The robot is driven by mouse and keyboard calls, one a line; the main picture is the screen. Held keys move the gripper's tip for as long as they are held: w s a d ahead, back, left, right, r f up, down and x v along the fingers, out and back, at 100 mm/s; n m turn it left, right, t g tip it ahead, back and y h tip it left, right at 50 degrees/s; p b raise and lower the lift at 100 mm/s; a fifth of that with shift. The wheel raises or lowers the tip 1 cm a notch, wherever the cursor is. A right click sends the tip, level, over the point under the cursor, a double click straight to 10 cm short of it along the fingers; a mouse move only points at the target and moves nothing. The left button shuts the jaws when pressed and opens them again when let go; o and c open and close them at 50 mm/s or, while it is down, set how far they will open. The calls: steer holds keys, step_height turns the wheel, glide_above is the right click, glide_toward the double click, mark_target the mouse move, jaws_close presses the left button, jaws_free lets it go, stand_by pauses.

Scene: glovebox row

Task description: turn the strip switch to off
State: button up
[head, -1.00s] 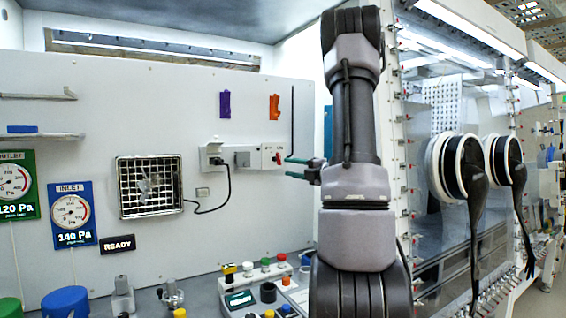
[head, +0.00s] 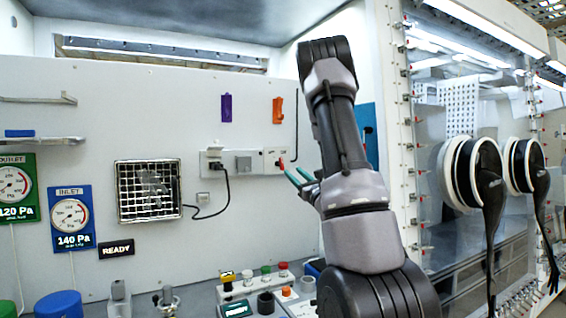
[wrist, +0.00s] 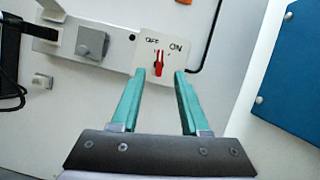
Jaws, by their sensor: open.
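The strip switch has a red lever (wrist: 158,63) on a white plate (wrist: 148,66), marked OFF on the left and ON on the right. In the wrist view the lever stands nearly upright between the two marks. The switch also shows small in the head view (head: 280,163), at the right end of the wall strip. My gripper (wrist: 159,75) is open, with its teal fingertips either side of the lever's lower end in the picture. In the head view my gripper (head: 294,175) is close below the switch. I cannot tell whether the fingers touch it.
A grey square box (head: 243,163) and a plugged socket (head: 214,160) share the strip to the left. A thin black rod (wrist: 207,40) stands right of the switch. A blue panel (wrist: 288,70) is further right. A control box with several buttons (head: 262,284) stands below.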

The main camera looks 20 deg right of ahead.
mark_target(282, 161)
steer(key=x, duration=1)
steer(key=shift+w+r, duration=0.1)
steer(key=shift+w, duration=0.05)
